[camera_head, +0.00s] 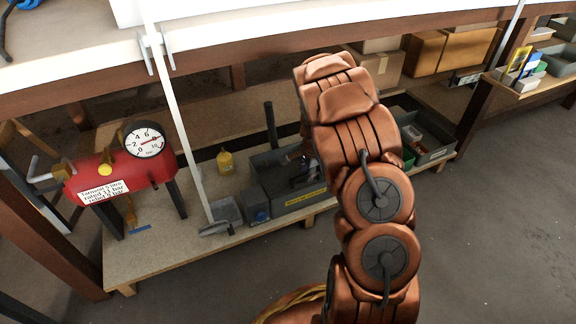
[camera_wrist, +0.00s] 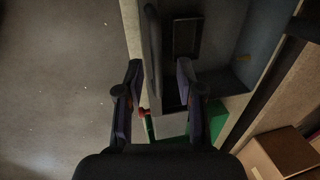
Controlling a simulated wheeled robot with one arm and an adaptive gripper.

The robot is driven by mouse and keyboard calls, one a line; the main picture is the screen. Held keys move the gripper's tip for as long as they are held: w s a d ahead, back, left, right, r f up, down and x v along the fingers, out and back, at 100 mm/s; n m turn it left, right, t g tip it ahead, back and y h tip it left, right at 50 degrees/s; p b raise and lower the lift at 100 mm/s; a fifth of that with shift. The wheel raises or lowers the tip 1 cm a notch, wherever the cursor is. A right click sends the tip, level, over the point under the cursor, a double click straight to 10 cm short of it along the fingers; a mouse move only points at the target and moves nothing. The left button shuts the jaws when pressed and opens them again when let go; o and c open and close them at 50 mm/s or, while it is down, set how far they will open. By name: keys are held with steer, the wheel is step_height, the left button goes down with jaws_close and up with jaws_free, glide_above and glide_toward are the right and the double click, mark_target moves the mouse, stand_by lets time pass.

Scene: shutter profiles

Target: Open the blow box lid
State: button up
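The blow box looks to be the grey box (camera_head: 289,204) with a yellow label on its front, on the low shelf under the bench. My arm hides its right end. In the wrist view, a grey box surface (camera_wrist: 225,80) lies below my gripper (camera_wrist: 158,68), with a dark recessed area (camera_wrist: 186,38). A long dark bar (camera_wrist: 152,45), perhaps a lid handle or edge, runs between my two fingers. The fingers are spread apart, with a visible gap to the bar. I cannot tell how far the lid stands open. In the head view my gripper is mostly hidden at the box.
A red air tank (camera_head: 118,181) with a gauge (camera_head: 146,140) stands at left. A bin (camera_head: 436,153) stands at right. The floor in front is clear.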

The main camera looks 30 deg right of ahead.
steer(key=shift+s+f+b, duration=0.15)
steer(key=shift+f+b, duration=0.15)
steer(key=shift+f, duration=0.2)
step_height(320, 180, up, 9)
steer(key=s+p, duration=0.1)
steer(key=p, duration=0.3)
steer(key=s+a+r+n+g+p, duration=0.1)
steer(key=s+a+r+n+p, duration=0.2)
steer(key=s+a+r, duration=0.4)
steer(key=s+a+r+n+g+y+p, duration=0.1)
steer(key=s+a+r+n+p, duration=0.3)
steer(key=a+r, duration=0.5)
steer(key=shift+s+a+r+n, duration=0.2)
steer(key=shift+s+r+n, duration=0.8)
steer(key=shift+s+r, duration=0.6)
steer(key=shift+s+f, duration=0.1)
